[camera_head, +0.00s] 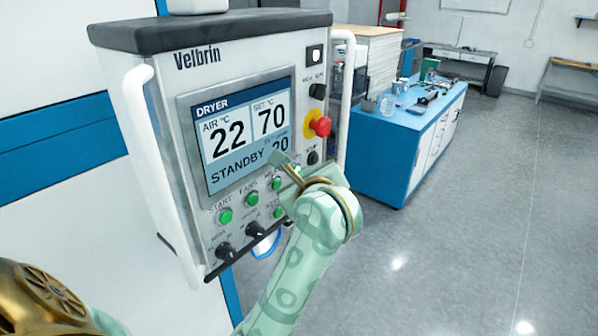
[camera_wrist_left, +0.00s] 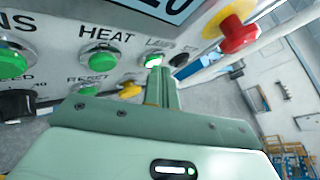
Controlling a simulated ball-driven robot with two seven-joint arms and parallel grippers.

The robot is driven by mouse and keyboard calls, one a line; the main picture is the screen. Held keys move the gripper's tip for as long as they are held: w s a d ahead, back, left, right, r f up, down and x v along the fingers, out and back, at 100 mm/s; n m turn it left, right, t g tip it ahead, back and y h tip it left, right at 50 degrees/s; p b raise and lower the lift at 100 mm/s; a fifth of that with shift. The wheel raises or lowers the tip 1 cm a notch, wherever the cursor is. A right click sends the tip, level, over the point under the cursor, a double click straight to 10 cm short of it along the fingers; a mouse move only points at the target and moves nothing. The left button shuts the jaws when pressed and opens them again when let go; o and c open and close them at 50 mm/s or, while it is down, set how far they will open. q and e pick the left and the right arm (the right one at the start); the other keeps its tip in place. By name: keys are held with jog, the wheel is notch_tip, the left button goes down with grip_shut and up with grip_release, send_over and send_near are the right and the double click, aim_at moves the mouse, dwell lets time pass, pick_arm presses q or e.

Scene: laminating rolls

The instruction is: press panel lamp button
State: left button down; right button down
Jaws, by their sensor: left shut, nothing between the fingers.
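The Velbrin dryer panel (camera_head: 110,75) stands upright in front of me, with a screen reading STANDBY. In the left wrist view a small green button (camera_wrist_left: 152,60) with a bright face sits under a label that looks like LAMP, right of the HEAT button (camera_wrist_left: 103,61). My left gripper (camera_head: 282,163) is shut and empty in front of the panel's lower right; it hides the lamp button in the head view. In the left wrist view its fingertips (camera_wrist_left: 160,72) are right at the lamp button's lower edge. I cannot tell whether they touch it. My right gripper is not in view.
A red emergency knob (camera_head: 319,126) sticks out above the gripper. Green START (camera_head: 225,216) and FANS (camera_head: 251,198) buttons and black knobs (camera_head: 224,252) are close by. White handles (camera_head: 150,150) flank the panel. A blue workbench (camera_head: 385,160) stands behind; the floor at right is clear.

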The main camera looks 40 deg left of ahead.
pick_arm(q)
jog(key=shift+s+d, duration=0.1)
jog(key=shift+d, duration=0.7)
